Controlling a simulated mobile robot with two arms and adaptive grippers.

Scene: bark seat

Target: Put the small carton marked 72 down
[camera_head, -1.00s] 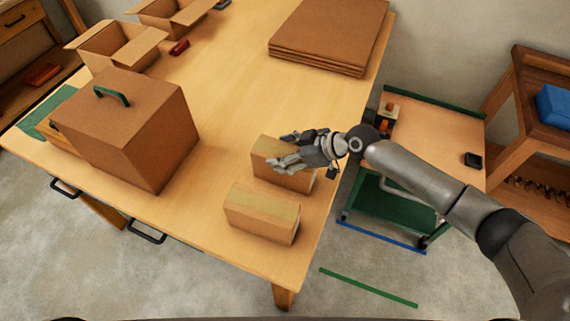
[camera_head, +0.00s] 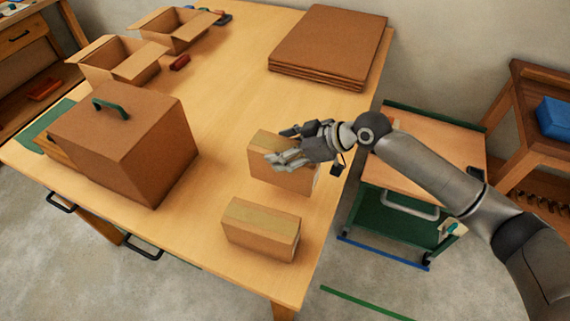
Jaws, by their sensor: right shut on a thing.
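My right gripper (camera_head: 291,144) is shut on a small brown carton (camera_head: 285,178) near the right edge of the wooden table (camera_head: 225,130). Its fingers lie over the carton's top and hide part of it. I cannot tell whether the carton's base touches the table. A second small carton (camera_head: 261,229) of similar look stands on the table in front of the held one, with a gap between them. No number can be read on either carton. My left gripper is not in view.
A large brown box with a green handle (camera_head: 130,140) stands at the left. Open boxes (camera_head: 120,64) and a small red item (camera_head: 180,62) are behind it. A stack of flat cardboard (camera_head: 330,45) lies at the back. A green cart (camera_head: 405,215) stands right of the table.

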